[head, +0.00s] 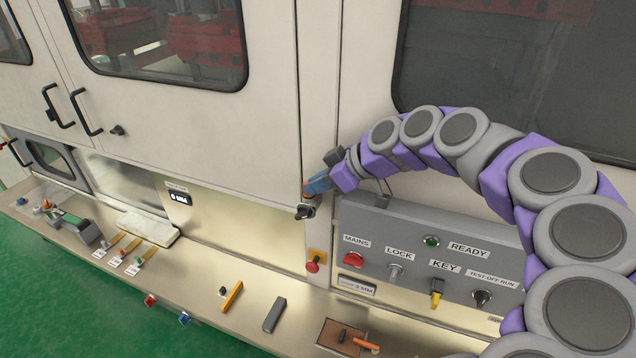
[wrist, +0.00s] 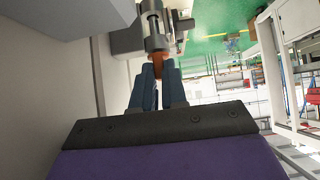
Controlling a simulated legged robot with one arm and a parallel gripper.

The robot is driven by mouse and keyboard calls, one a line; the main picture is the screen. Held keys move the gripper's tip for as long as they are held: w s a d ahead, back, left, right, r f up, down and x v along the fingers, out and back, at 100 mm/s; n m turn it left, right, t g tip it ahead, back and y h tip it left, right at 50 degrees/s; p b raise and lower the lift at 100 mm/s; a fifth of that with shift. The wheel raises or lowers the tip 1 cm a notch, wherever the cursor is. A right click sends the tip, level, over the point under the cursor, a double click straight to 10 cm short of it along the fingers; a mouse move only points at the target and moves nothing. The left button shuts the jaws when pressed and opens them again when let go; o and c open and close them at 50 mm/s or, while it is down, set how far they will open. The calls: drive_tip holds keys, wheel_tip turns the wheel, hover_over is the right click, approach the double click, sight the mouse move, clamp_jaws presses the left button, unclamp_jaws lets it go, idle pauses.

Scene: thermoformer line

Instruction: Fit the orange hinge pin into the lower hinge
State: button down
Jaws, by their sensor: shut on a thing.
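My gripper (head: 314,186) has blue fingers and is at the edge of the white door, just above the lower hinge (head: 305,211). In the wrist view my gripper (wrist: 159,80) is shut on the orange hinge pin (wrist: 158,68). The pin lies between the fingertips, and only a short orange part shows. Its far end meets the grey round barrel of the hinge (wrist: 155,38). I cannot tell how deep it sits in the barrel. In the head view a bit of orange (head: 308,192) shows at the fingertips.
A grey control panel (head: 400,225) with labelled switches stands below and right of the gripper. The ledge below holds a yellow bar (head: 232,295), a dark grey bar (head: 274,314) and a brown tray (head: 328,334) with an orange-handled item (head: 366,344). White doors with dark windows rise behind.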

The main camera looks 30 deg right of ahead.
drive_tip(key=c, duration=1.1)
unclamp_jaws()
drive_tip(key=shift+f, duration=0.1)
drive_tip(key=v, duration=1.7)
drive_tip(key=shift+d, duration=0.15)
drive_tip(key=shift+s, duration=0.1)
drive_tip(key=a+f+g+b, duration=0.2)
drive_tip(key=a+f+g, duration=0.1)
drive_tip(key=a, duration=1)
drive_tip(key=s+a+f+m+g+h+b, duration=0.1)
drive_tip(key=s+a+f+m+g+h, duration=0.15)
drive_tip(key=s+a+f, duration=0.6)
drive_tip(key=s+a+f+m+g+h+b, duration=0.2)
drive_tip(key=s+f+m+g+h, duration=0.1)
drive_tip(key=s+f, duration=0.8)
wheel_tip(320, 180, down, 4)
drive_tip(key=shift+s+r+m+g, duration=0.1)
drive_tip(key=shift+s+m+g, duration=0.3)
drive_tip(key=shift+m, duration=0.65)
